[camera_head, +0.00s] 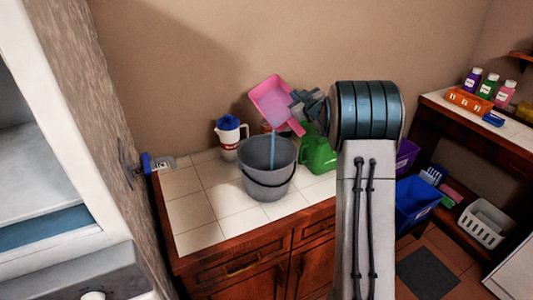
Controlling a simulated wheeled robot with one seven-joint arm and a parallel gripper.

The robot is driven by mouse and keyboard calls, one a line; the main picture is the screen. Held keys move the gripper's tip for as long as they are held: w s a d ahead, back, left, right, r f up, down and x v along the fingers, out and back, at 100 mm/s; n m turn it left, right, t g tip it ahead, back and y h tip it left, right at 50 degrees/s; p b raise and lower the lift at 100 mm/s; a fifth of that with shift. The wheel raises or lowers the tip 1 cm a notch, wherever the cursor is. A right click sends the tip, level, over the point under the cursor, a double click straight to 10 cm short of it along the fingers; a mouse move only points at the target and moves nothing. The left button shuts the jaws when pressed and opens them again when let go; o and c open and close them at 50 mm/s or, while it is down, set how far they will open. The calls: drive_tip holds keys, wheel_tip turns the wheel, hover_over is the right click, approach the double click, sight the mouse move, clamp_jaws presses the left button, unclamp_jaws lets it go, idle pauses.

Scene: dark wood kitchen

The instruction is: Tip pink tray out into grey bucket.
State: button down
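The pink tray (264,93) is in the air above the grey bucket (268,176), steeply tilted. Its inside shows a paler lilac area. My gripper (299,106) is at the tray's right side and appears shut on it; the fingertips are small and partly hidden. A thin blue upright streak (273,148) runs from below the tray down into the bucket's mouth; I cannot tell whether it is liquid or a solid thing. The bucket stands upright on the white tiled counter (192,212), its dark handle hanging at the front. Its bottom inside is hidden.
Free tiles lie left of the bucket.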

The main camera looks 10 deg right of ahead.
drive_tip(key=shift+s+a+r+b, duration=0.2)
drive_tip(key=shift+s+a+b, duration=0.05)
drive_tip(key=shift+b, duration=0.35)
drive_tip(key=shift+s+a+n+t+b, duration=0.65)
drive_tip(key=shift+n+b, duration=0.25)
drive_tip(key=shift+b, duration=1.4)
drive_tip(key=shift+s+a+r+n+t+y+b, duration=0.5)
drive_tip(key=shift+s+r+n+b, duration=0.35)
drive_tip(key=shift+b, duration=0.65)
drive_tip(key=shift+a, duration=0.15)
drive_tip(key=shift+s+a+r+n+t+b, duration=0.4)
drive_tip(key=shift+n+b, duration=0.25)
drive_tip(key=shift+b, duration=0.15)
